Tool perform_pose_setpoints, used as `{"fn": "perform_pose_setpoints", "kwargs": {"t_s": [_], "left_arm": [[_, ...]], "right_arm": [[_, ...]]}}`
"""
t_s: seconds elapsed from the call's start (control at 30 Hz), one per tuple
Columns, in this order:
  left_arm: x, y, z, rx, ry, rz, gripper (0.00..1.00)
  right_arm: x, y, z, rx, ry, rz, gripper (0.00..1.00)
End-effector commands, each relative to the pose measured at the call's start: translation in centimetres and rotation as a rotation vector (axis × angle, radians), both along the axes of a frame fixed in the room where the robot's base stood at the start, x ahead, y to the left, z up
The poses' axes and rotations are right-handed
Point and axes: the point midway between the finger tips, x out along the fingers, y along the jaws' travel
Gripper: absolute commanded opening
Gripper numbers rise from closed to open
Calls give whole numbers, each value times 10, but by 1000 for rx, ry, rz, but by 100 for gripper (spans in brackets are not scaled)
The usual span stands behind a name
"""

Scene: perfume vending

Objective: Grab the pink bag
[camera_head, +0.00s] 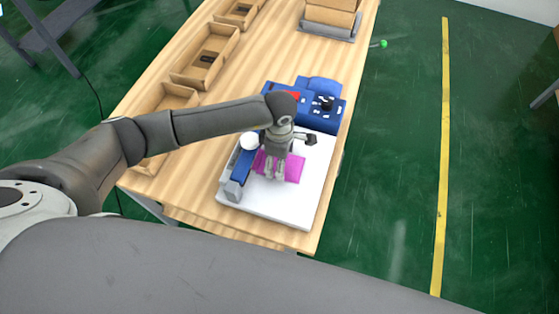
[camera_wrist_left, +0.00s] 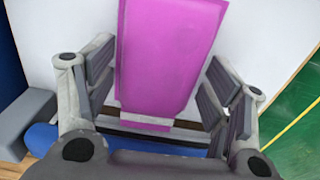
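The pink bag (camera_head: 294,168) lies on the white board (camera_head: 299,204) near the front end of the wooden table. My left gripper (camera_head: 274,177) is over it, pointing down, and hides its middle. In the left wrist view the bag (camera_wrist_left: 168,50) fills the space between the two fingers of my left gripper (camera_wrist_left: 160,88). The fingers are apart, one on each side of the bag, with narrow gaps showing. How far the fingers reach down beside the bag is hard to tell. My right gripper is not in view.
A blue device (camera_head: 318,112) stands behind the bag. A blue and grey fixture (camera_head: 240,172) and a white round object (camera_head: 250,141) are at its left. Open cardboard boxes (camera_head: 205,55) line the table's left side. Green floor lies right of the table edge.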

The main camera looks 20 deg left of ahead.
Motion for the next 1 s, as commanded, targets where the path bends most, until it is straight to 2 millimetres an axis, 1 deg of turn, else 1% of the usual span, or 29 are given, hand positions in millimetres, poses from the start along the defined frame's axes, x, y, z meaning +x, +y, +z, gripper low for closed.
{"fn": "perform_pose_setpoints", "kwargs": {"t_s": [0.03,0.2,0.47,0.63,0.77,0.87,1.0], "left_arm": [[0,0,0,0,0,0,62],[0,0,0,0,-1,0,42],[0,-1,1,-1,-1,0,42],[1,-10,8,-2,-4,-2,42],[0,-27,18,-4,-4,-4,42],[0,-45,27,-4,-5,-6,42],[-1,-74,42,-4,-5,-6,42]], "right_arm": [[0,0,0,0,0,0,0],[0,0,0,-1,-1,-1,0],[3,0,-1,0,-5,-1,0],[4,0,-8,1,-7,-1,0],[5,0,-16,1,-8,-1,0],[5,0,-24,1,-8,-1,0],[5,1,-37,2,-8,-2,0]]}}
